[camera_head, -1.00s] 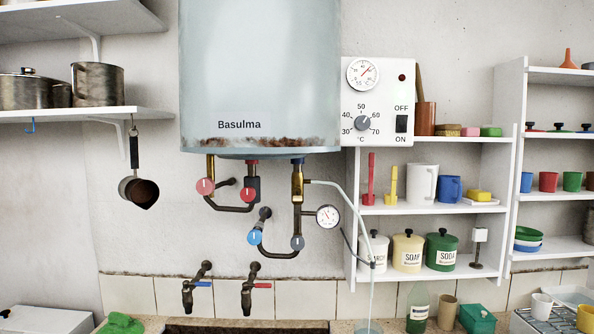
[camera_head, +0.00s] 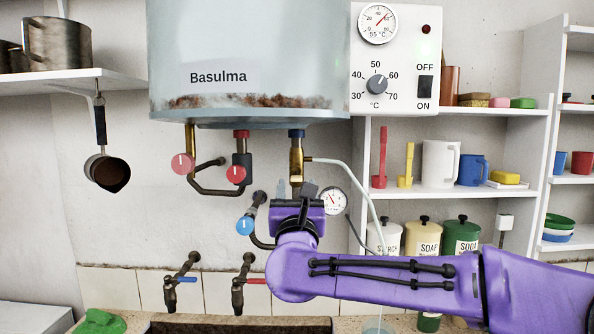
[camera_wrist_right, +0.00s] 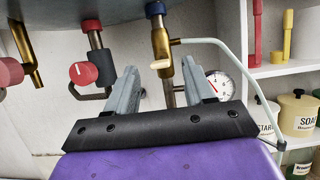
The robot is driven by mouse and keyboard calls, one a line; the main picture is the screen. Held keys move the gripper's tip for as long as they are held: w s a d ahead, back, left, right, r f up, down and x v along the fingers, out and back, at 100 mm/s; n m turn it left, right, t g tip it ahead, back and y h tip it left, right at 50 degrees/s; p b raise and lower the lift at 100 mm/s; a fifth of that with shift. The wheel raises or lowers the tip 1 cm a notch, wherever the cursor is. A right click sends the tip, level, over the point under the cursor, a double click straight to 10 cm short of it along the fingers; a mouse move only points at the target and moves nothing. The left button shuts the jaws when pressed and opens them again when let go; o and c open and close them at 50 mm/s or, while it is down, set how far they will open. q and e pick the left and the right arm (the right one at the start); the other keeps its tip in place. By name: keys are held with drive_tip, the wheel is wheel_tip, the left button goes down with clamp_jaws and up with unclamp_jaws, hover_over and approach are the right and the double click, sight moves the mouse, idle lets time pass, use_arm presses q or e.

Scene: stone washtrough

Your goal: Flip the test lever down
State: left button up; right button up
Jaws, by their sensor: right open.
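The brass valve (camera_head: 296,153) with a blue cap hangs under the boiler (camera_head: 215,50). In the right wrist view the valve (camera_wrist_right: 159,42) carries a small pale lever (camera_wrist_right: 160,64) that sticks out toward me; I take this as the test lever. It looks roughly level. My right gripper (camera_head: 294,188) is just below the valve in the head view. In the right wrist view my right gripper (camera_wrist_right: 160,72) is open and empty, its fingers either side of the lever in the picture; no contact shows. My left gripper is out of view.
A pressure gauge (camera_head: 332,201) and a pale hose (camera_head: 350,166) are close on the right. Red-knobbed valves (camera_head: 236,174) and a blue-knobbed valve (camera_head: 245,225) are on the left. Shelves (camera_head: 450,195) with jars and jugs stand further right. Two taps (camera_head: 237,296) are below.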

sight(296, 177)
drive_tip(key=x, duration=0.2)
drive_tip(key=p+x, duration=0.1)
drive_tip(key=x, duration=0.1)
drive_tip(key=p+x, duration=0.1)
drive_tip(key=x, duration=0.1)
drive_tip(key=shift+w+a+f, duration=0.1)
drive_tip(key=shift+w+f, duration=0.05)
drive_tip(key=shift+f, duration=0.2)
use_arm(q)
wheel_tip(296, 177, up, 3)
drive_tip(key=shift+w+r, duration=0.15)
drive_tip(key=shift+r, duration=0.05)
